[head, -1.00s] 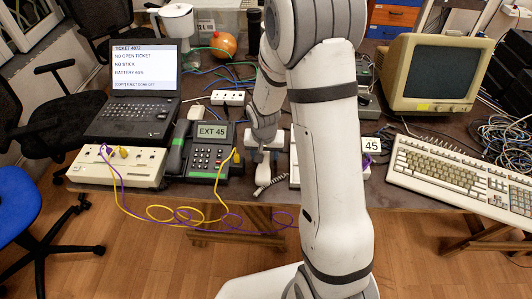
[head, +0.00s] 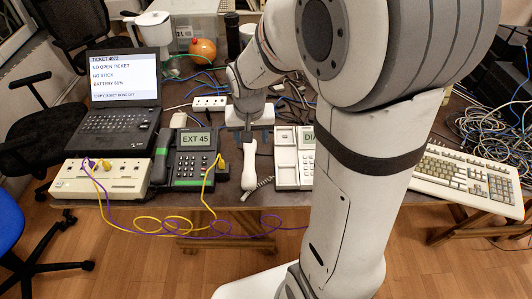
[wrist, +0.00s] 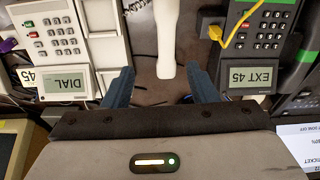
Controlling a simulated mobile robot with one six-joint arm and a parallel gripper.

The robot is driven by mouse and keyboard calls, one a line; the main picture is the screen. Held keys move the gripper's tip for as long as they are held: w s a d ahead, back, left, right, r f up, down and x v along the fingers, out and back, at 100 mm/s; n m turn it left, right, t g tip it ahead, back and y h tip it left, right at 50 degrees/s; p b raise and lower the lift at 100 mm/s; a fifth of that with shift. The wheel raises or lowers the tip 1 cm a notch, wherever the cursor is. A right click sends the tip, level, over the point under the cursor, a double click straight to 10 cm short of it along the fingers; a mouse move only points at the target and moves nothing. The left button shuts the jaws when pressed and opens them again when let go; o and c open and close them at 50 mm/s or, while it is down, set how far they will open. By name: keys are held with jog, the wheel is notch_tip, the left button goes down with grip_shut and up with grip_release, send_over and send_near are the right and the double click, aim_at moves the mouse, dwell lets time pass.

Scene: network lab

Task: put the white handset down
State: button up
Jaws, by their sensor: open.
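The white handset (head: 249,168) lies on the table between the dark desk phone (head: 192,157) marked EXT 45 and the white phone (head: 291,160) marked DIAL. Its long side points toward the table's front edge. My gripper (head: 246,134) is at the handset's far end. In the wrist view, the handset (wrist: 167,38) runs down toward my open gripper (wrist: 162,86). Its near end is between the two blue fingers, with a gap on each side. The white phone's cradle is partly seen in the wrist view.
A coiled cord (head: 258,186) lies beside the handset. A cream box (head: 100,178) with yellow and purple cables, a laptop (head: 122,104) and a power strip (head: 209,103) stand nearby. A keyboard (head: 465,178) is at right. The table's front edge is close to the handset.

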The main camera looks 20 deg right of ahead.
jog(key=s+r+n, duration=0.1)
jog(key=s+r, duration=0.2)
jog(key=s, duration=0.5)
jog(key=s+r+n, duration=0.2)
jog(key=s+r, duration=0.2)
jog(key=s, duration=0.4)
jog(key=shift+d+r+y, duration=0.15)
jog(key=shift+d+y, duration=0.15)
jog(key=shift+d, duration=0.05)
jog(key=shift+r+p, duration=0.6)
jog(key=shift+r, duration=0.05)
jog(key=shift+c, duration=0.4)
